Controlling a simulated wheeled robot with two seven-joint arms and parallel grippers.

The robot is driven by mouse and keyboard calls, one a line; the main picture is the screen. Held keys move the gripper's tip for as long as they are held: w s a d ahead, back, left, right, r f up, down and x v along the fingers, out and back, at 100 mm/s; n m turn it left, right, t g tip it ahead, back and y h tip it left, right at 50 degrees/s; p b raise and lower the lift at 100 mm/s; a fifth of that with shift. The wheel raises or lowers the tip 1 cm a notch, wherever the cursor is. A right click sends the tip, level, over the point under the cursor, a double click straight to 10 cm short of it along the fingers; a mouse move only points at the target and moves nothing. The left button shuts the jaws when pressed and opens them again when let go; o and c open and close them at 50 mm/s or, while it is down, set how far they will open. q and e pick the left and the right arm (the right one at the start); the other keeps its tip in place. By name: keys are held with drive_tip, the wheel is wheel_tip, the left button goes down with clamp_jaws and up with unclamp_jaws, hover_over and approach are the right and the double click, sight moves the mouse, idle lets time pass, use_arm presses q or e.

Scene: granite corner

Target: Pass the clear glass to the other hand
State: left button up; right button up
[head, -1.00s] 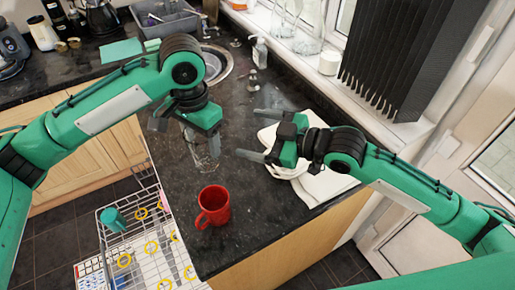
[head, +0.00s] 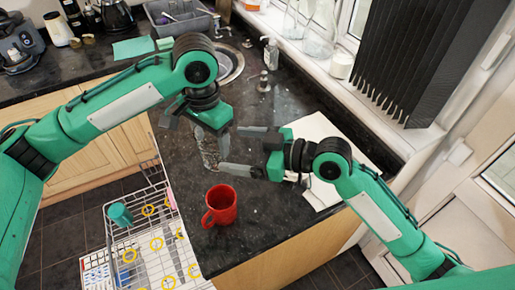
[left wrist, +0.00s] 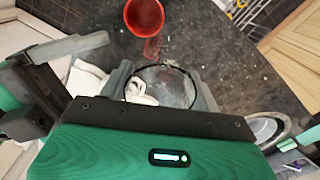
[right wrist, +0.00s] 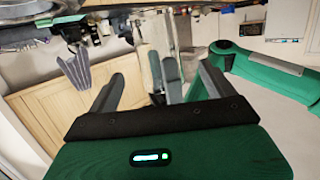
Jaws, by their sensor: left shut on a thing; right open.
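The clear glass (head: 210,156) is faint against the dark granite worktop in the head view. My left gripper (head: 197,130) is shut on it from above, and its round rim (left wrist: 163,66) shows between the two fingers in the left wrist view. My right gripper (head: 230,150) is open, with its fingertips pointing left at the glass, one on the far side and one on the near side. In the right wrist view, the left gripper's fingers (right wrist: 172,72) show between my right fingers. Whether the right fingers touch the glass cannot be told.
A red mug (head: 221,207) stands on the worktop just in front of the glass. A white cloth (head: 322,140) lies behind my right gripper. An open dishwasher rack (head: 140,250) with a teal cup (head: 120,215) is at the lower left. The sink (head: 232,66) lies farther back.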

sight(215, 146)
drive_tip(key=shift+x, duration=3.15)
drive_tip(key=shift+s, duration=0.1)
drive_tip(key=c, duration=1)
use_arm(q)
drive_tip(key=o, duration=1.2)
use_arm(e)
drive_tip(key=shift+c, duration=0.9)
